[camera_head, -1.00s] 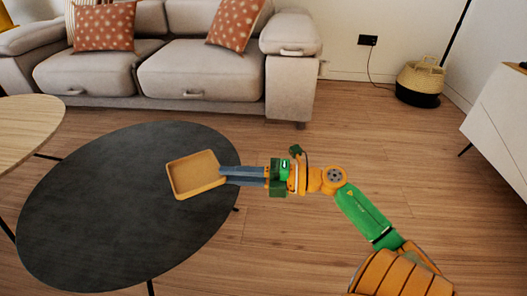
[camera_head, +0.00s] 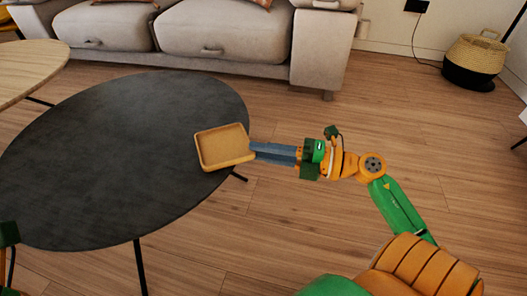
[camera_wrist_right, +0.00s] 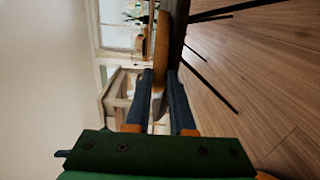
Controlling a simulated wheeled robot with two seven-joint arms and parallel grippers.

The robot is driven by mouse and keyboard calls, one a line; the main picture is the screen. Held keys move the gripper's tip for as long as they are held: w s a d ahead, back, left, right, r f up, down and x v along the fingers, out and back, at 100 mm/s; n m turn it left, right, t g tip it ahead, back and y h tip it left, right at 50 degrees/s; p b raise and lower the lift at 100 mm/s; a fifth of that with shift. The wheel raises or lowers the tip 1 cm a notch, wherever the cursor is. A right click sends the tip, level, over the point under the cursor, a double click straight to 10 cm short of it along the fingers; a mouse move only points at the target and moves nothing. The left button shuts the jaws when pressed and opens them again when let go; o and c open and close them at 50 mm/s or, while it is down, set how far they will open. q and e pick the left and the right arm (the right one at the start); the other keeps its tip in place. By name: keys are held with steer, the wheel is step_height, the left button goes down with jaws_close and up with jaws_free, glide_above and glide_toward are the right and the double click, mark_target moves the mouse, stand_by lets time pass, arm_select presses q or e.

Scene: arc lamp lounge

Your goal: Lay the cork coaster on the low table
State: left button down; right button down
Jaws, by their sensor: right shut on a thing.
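The cork coaster (camera_head: 225,148) is a tan square with a raised rim. It lies roughly level over the right side of the dark oval low table (camera_head: 110,150), its right corner reaching the table's edge in the head view. My right gripper (camera_head: 252,151) is shut on its right side. In the right wrist view the coaster (camera_wrist_right: 161,50) shows edge-on between the fingers, close beside the dark table edge (camera_wrist_right: 178,35). I cannot tell whether it touches the top. Only a bit of my left arm shows at the lower left; its fingers are out of view.
The dark table top is otherwise bare. A light wooden table (camera_head: 25,65) stands at the left. A grey sofa (camera_head: 225,35) is behind. A woven basket (camera_head: 475,60) stands on the floor at the upper right. Open wooden floor lies right of the dark table.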

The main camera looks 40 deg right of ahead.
steer(key=c, duration=0.8)
jaws_free()
steer(key=shift+r, duration=0.1)
